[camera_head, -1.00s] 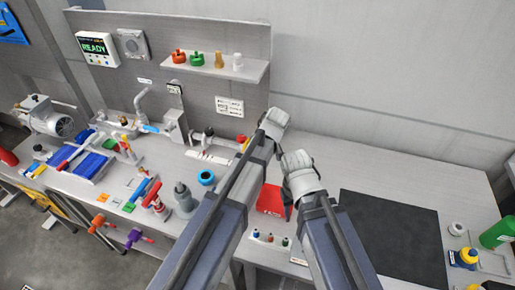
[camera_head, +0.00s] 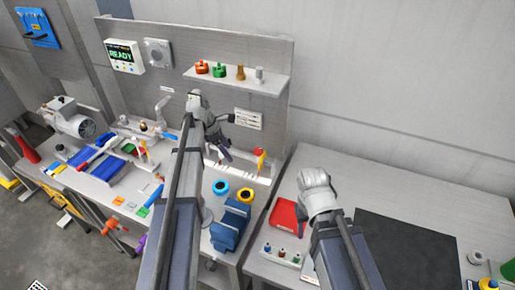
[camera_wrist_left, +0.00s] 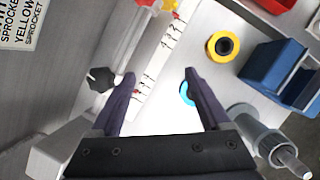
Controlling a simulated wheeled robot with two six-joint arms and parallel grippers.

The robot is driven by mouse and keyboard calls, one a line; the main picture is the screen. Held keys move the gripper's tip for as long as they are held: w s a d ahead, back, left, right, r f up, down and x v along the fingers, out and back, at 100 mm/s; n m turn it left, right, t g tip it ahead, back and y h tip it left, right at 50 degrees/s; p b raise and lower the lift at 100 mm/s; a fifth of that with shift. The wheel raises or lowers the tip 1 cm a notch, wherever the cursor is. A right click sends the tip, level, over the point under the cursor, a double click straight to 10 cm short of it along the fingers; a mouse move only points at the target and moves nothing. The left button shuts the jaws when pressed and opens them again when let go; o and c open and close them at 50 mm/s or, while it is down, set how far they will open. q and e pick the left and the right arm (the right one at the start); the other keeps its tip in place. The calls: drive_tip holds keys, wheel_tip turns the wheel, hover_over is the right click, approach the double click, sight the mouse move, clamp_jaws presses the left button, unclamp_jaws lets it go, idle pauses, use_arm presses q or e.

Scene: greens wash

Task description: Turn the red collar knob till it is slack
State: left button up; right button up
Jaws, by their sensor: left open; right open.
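A small red part with a yellow star-shaped part (camera_head: 259,160) stands near the right end of the white marked strip in the head view. The red part (camera_wrist_left: 145,2) is cut off at the top of the left wrist view, so I cannot tell whether it is the collar knob. My left gripper (camera_head: 229,140) is open and empty, above the strip and left of that part. In the left wrist view its fingers (camera_wrist_left: 160,75) are spread, with a black knob (camera_wrist_left: 101,79) beside the left fingertip. My right gripper (camera_head: 303,222) is open near the red tray.
A shelf holds a red-orange knob (camera_head: 201,67) and several other pieces. A yellow ring (camera_head: 243,195), a cyan ring (camera_head: 221,188) and blue bins (camera_head: 226,235) stand on the bench. The red tray (camera_head: 283,216) and a black mat (camera_head: 405,245) lie to the right.

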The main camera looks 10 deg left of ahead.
sight(258, 149)
use_arm(q)
drive_tip(key=shift+n, duration=0.3)
drive_tip(key=w+d, duration=0.1)
drive_tip(key=d, duration=0.2)
drive_tip(key=w+d, duration=0.2)
drive_tip(key=d, duration=0.1)
drive_tip(key=w+d, duration=0.2)
drive_tip(key=d, duration=0.1)
drive_tip(key=shift+w+r, duration=0.15)
drive_tip(key=shift+w, duration=0.05)
drive_tip(key=shift+w+d+f+b, duration=0.2)
drive_tip(key=shift+d+f+b, duration=0.4)
drive_tip(key=shift+f+b, duration=0.3)
drive_tip(key=shift+w+d+f+b, duration=0.1)
drive_tip(key=shift+d+f+b, duration=0.15)
drive_tip(key=shift+f+b, duration=0.25)
clamp_jaws()
